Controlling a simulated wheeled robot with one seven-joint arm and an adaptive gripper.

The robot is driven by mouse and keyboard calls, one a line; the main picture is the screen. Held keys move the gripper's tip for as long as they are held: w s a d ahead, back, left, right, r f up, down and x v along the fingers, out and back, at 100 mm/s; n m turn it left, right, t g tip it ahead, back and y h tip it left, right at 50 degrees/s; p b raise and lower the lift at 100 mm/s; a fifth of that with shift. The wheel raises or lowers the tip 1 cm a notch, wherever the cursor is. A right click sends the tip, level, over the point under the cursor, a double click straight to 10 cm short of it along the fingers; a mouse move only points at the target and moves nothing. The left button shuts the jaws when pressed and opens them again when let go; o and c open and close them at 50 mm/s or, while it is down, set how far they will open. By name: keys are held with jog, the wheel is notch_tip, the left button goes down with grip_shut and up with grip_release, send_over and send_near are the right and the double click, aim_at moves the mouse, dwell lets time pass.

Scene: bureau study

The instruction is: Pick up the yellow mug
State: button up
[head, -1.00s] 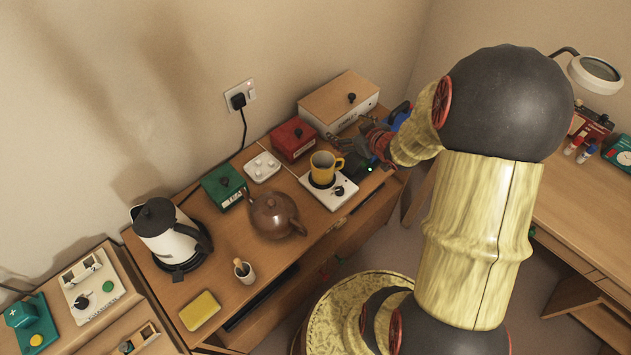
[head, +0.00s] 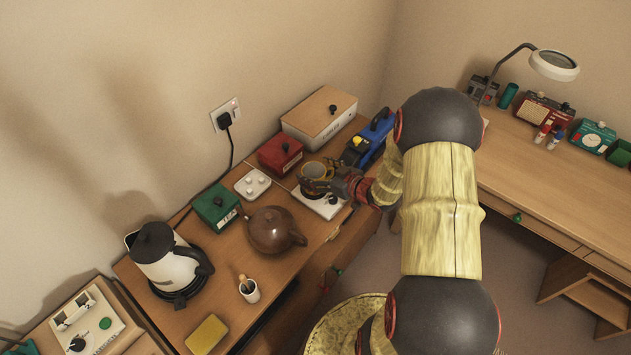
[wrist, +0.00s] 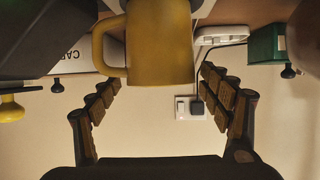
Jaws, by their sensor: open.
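The yellow mug (head: 313,172) stands upright on the white hotplate-like unit (head: 322,207) on the wooden desk. My gripper (head: 318,182) is at the mug in the head view, with its fingers about the mug's near right side and partly hiding it. In the wrist view the mug (wrist: 160,45) lies between the two spread fingers of my gripper (wrist: 160,80), its handle toward the left finger. Gaps show between the mug and both fingers. The gripper is open.
A brown teapot (head: 272,230) stands left of the hotplate, with a white kettle (head: 165,262) farther left. A red box (head: 279,155), a green box (head: 213,206) and a wooden-lidded box (head: 318,125) line the wall side. A blue object (head: 378,132) lies close behind my gripper.

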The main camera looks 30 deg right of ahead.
aim_at(307, 168)
jog(key=x, duration=0.2)
jog(key=b+x, duration=0.1)
jog(key=shift+w+a+f, duration=0.15)
jog(key=shift+w+f, duration=0.05)
jog(key=shift+f, duration=0.25)
jog(key=shift+w+a+f+b, duration=0.15)
jog(key=shift+w+b, duration=0.15)
jog(key=shift+w, duration=0.3)
jog(key=c, duration=1.5)
jog(key=shift+c, duration=0.6)
